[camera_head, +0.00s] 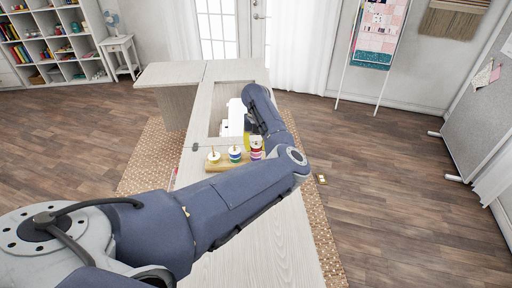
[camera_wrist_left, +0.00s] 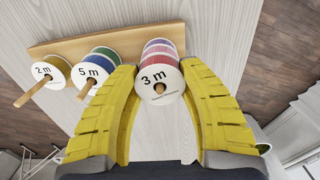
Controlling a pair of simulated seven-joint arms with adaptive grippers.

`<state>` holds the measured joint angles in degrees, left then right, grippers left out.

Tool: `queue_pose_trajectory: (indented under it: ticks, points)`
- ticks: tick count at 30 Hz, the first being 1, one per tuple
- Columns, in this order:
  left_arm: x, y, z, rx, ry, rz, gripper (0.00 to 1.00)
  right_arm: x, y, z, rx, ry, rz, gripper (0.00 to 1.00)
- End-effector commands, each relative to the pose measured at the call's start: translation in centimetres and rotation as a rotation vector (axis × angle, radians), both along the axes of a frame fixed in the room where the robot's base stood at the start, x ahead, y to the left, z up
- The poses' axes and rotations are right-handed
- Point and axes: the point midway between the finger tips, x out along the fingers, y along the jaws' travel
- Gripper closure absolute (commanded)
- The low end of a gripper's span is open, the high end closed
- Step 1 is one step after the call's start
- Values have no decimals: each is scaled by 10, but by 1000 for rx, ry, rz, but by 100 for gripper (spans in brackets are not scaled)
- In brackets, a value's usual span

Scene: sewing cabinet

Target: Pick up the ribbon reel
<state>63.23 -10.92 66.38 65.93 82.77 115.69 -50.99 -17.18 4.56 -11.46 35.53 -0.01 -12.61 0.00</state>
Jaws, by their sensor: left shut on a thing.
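A ribbon reel (camera_wrist_left: 158,75) with pink and red bands and a white end marked "3 m" sits between the yellow fingers of my left gripper (camera_wrist_left: 160,68) in the left wrist view. The fingers are shut on its sides, and a wooden peg shows at its centre. In the head view this red reel (camera_head: 256,149) stands at the right end of the row, beside a yellow finger; my arm hides most of the gripper. My right gripper is not in view.
The reels share a wooden board (camera_head: 219,165) on the pale cabinet top (camera_head: 195,140). A white machine (camera_head: 233,115) is partly hidden behind my arm, near the cabinet's recess. A small yellowish item (camera_head: 321,179) shows right of the cabinet.

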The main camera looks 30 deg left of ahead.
Motion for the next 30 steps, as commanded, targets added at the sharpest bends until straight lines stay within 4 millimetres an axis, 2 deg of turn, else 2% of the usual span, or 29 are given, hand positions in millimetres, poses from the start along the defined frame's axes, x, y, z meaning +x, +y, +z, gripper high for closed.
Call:
queue_pose_trajectory:
  ticks: [2,11,17,23,30]
  points:
    - [0,0,0,0,0,0,82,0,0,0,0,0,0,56]
    - [0,0,1,-1,-1,0,82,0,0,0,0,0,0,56]
    - [1,0,11,1,-1,0,82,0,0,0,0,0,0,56]
    - [1,0,38,0,-4,0,82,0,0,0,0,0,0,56]
    - [1,0,85,0,-4,2,82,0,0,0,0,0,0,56]
